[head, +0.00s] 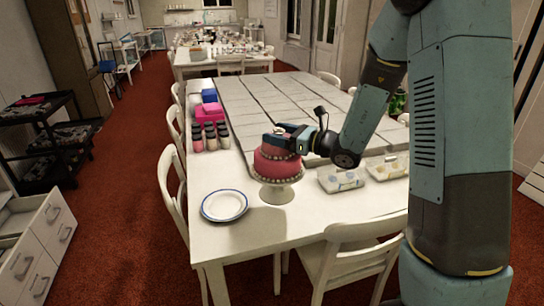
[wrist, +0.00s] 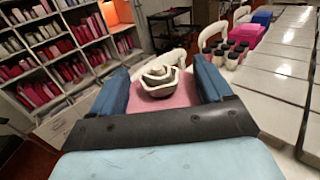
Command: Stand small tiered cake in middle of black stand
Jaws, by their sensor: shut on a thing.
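In the wrist view, the blue fingers (wrist: 164,82) lie on either side of the cake's pink top (wrist: 180,97). A pale and dark decoration (wrist: 158,79) shows between them. I cannot make out a black stand.
A white plate with a blue rim (head: 224,205) lies left of the pedestal. Dark-lidded jars (head: 210,136) and a pink box (head: 209,113) stand behind it. Pale cartons (head: 340,179) lie to the right. White chairs (head: 350,255) line the table (head: 235,240).

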